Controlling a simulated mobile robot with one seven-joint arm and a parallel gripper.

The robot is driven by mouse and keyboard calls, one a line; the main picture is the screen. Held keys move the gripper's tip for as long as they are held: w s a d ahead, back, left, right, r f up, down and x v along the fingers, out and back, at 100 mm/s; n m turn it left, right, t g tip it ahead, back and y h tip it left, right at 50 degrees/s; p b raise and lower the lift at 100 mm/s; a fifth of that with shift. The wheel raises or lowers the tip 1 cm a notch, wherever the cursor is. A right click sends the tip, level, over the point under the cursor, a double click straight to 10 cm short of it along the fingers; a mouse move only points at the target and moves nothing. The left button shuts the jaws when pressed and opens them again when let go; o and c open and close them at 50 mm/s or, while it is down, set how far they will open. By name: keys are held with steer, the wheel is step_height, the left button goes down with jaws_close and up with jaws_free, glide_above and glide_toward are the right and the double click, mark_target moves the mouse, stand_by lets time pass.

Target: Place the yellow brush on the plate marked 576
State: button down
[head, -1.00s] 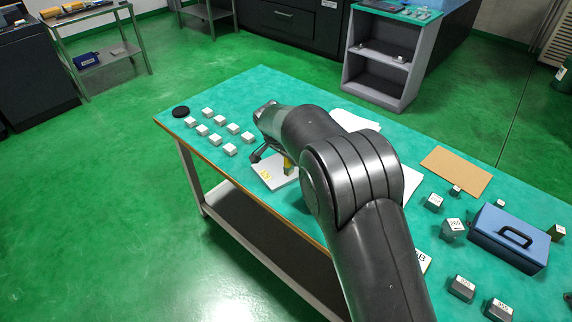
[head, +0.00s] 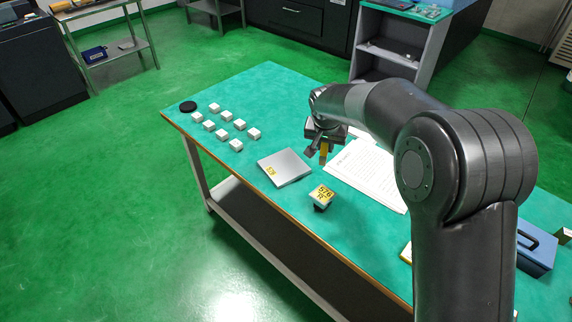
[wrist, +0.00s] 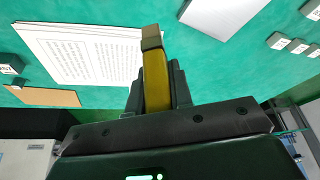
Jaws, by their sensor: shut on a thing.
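The yellow brush (head: 323,155) is in my gripper (head: 318,142), held above the green table near the left edge of the printed sheets. In the wrist view the brush (wrist: 156,80) sits between the shut fingers (wrist: 158,95), its grey-brown end pointing away. A flat silver-grey plate (head: 290,166) lies on the table, left of and below the gripper in the head view. It bears a small yellow label whose number I cannot read surely. The plate also shows at the top of the wrist view (wrist: 220,12). The brush is apart from the plate.
Several white blocks (head: 223,126) and a black disc (head: 188,107) are at the left. Printed sheets (head: 368,172) lie beside the gripper. A blue box (head: 536,248) is at the right.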

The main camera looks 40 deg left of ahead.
steer(key=n, duration=0.1)
steer(key=a+n+y, duration=0.1)
steer(key=shift+r+n, duration=0.25)
steer(key=shift+n, duration=0.15)
glide_above(284, 173)
step_height(284, 173, down, 7)
steer(key=shift+f+n, duration=0.3)
steer(key=shift+f, duration=1.6)
steer(key=shift+f, duration=0.15)
steer(key=c, duration=1.3)
jaws_free()
